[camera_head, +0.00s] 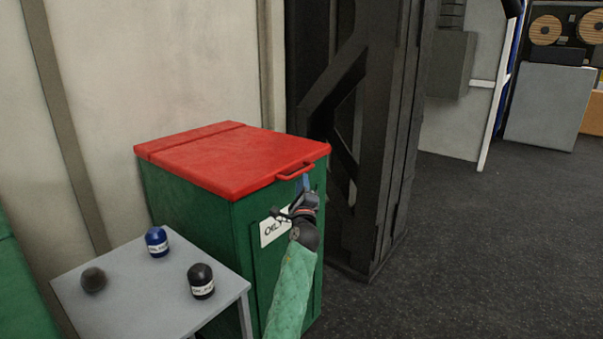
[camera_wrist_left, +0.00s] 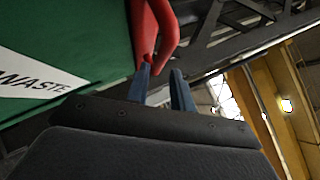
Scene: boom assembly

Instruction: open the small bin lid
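The small bin (camera_head: 190,198) is a green box with a flat red lid (camera_head: 225,155), which is closed. A red handle (camera_head: 295,170) sticks out from the lid's front edge; it also shows in the left wrist view (camera_wrist_left: 167,38). My left gripper (camera_head: 303,178) is just below the handle, in front of the bin's face. In the left wrist view its two blue fingers (camera_wrist_left: 162,72) are apart with nothing between them. The left fingertip is very close to the handle; I cannot tell whether they touch. My right gripper is not in view.
A grey table (camera_head: 130,292) stands left of the bin with a blue jar (camera_head: 157,242), a black jar (camera_head: 201,281) and a dark round object (camera_head: 93,280). A black steel column (camera_head: 375,150) stands close behind the bin's right side. Floor at right is clear.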

